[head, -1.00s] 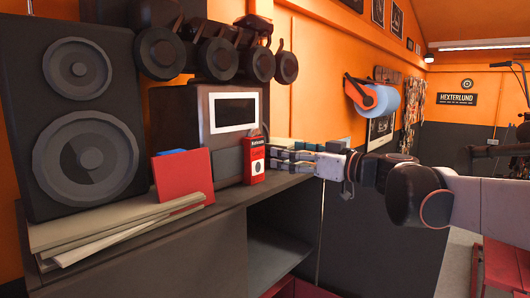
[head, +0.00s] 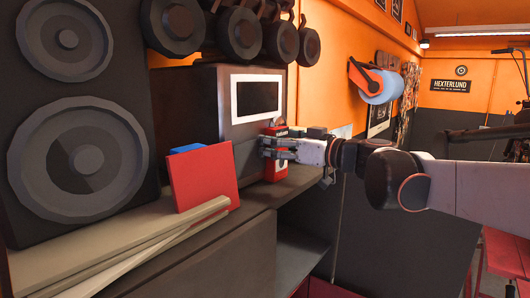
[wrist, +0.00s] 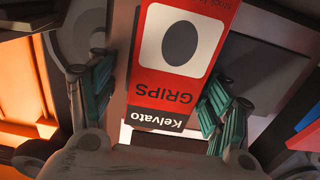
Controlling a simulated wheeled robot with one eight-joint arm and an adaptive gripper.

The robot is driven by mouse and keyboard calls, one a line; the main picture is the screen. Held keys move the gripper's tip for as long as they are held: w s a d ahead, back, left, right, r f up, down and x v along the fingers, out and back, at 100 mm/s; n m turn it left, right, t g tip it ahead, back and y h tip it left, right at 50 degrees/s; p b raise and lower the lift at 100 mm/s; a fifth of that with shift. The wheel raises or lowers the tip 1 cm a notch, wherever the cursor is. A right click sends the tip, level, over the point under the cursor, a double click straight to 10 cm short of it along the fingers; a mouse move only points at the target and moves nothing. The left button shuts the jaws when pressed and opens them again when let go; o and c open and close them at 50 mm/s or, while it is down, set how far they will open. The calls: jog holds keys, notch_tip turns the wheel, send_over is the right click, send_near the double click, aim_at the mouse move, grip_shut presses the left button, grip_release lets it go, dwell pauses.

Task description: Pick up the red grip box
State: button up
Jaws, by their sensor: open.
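The red grip box (head: 275,166) stands upright on the dark shelf top, in front of the dark box with a white-framed window. My gripper (head: 277,148) is at the box and hides part of its front. In the wrist view the box (wrist: 178,50) appears upside down, with "Kelvato GRIPS" and a dark oval on its label. My open gripper (wrist: 157,88) has one finger on each side of the box. A gap shows on the left; on the right the finger lies close to the box edge, and I cannot tell if it touches.
A dark box with a white-framed window (head: 257,98) stands behind. Round dark things (head: 238,35) sit above.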

jog(key=shift+a, duration=0.2)
jog(key=shift+s+d+r, duration=0.25)
jog(key=shift+s+d, duration=0.2)
jog(key=shift+d, duration=0.05)
jog(key=shift+c, duration=0.3)
jog(key=c, duration=0.4)
jog(key=shift+w+a+f, duration=0.15)
jog(key=shift+w+a, duration=0.1)
jog(key=c, duration=0.8)
jog(key=shift+s+d, duration=0.1)
jog(key=shift+d, duration=0.05)
